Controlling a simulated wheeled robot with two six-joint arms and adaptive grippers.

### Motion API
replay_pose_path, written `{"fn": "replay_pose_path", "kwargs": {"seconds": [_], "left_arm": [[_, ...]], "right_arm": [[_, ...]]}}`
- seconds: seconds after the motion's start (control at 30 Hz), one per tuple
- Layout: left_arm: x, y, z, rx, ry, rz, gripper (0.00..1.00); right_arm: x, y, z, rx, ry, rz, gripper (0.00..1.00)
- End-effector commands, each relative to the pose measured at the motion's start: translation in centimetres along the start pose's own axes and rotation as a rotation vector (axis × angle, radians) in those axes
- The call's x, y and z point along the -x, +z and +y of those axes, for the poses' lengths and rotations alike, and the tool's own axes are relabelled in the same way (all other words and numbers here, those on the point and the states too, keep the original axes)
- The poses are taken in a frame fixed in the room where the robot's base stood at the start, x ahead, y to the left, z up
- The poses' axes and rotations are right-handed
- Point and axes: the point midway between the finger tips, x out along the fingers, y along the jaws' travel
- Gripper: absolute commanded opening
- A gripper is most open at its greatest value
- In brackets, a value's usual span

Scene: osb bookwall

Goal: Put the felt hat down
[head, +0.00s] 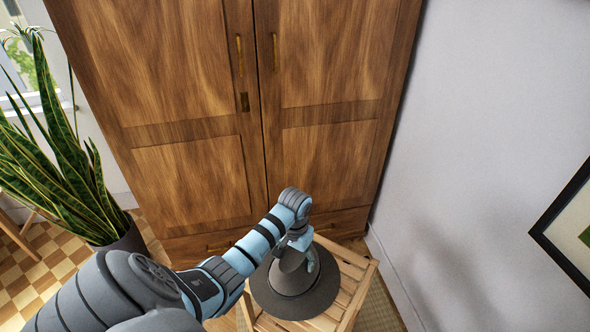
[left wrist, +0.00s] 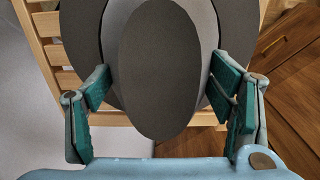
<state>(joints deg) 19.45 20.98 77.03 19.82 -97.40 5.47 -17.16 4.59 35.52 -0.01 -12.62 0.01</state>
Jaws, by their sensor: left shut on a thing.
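The felt hat (head: 275,301) is dark grey with a wide flat brim and a lighter grey band around its crown. It is upright over a slatted light-wood stool (head: 361,270), low in the middle of the head view. I cannot tell whether the brim touches the slats. My left gripper (head: 301,262) is shut on the hat's crown from above. In the left wrist view the green finger pads (left wrist: 158,92) stand on both sides of the crown (left wrist: 160,65), and stool slats show behind the brim. My right gripper is not in view.
A tall wooden wardrobe (head: 190,165) with closed doors stands right behind the stool. A potted snake plant (head: 60,165) is at the left. A white wall (head: 480,130) with a framed picture (head: 570,235) is at the right.

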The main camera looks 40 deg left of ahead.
Motion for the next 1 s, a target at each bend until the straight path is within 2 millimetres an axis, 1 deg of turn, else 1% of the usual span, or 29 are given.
{"fn": "replay_pose_path", "kwargs": {"seconds": [0.07, 0.1, 0.2, 0.53, 0.63, 0.67, 0.77, 0.9, 1.0], "left_arm": [[0.1, 0.0, 0.0, 0.0, 0.0, 0.0, 0.22], [0.1, 0.0, 0.0, 0.0, 0.0, 0.001, 0.81], [0.2, 0.0, 0.0, 0.0, 0.0, 0.001, 0.96], [0.3, -0.1, 0.0, 0.0, 0.0, 0.002, 0.96], [1.3, -0.1, 0.0, 0.0, 0.0, 0.004, 0.96], [1.9, -0.1, 0.0, 0.0, 0.0, 0.004, 0.96], [4.5, -0.2, -0.1, -0.001, 0.0, 0.006, 0.96], [8.5, -0.2, -0.1, -0.001, -0.001, 0.006, 0.96], [10.8, -0.2, 0.0, -0.001, 0.0, 0.005, 0.96]], "right_arm": [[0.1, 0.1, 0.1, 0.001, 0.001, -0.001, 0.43], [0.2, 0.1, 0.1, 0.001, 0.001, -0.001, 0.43], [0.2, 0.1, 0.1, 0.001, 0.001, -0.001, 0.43], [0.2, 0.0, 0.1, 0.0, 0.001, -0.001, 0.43], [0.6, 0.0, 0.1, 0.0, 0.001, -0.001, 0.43], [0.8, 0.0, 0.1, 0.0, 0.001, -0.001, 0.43], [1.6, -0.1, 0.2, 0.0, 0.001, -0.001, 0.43], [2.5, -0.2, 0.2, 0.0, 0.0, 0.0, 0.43], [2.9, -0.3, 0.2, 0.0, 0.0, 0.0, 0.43]]}}
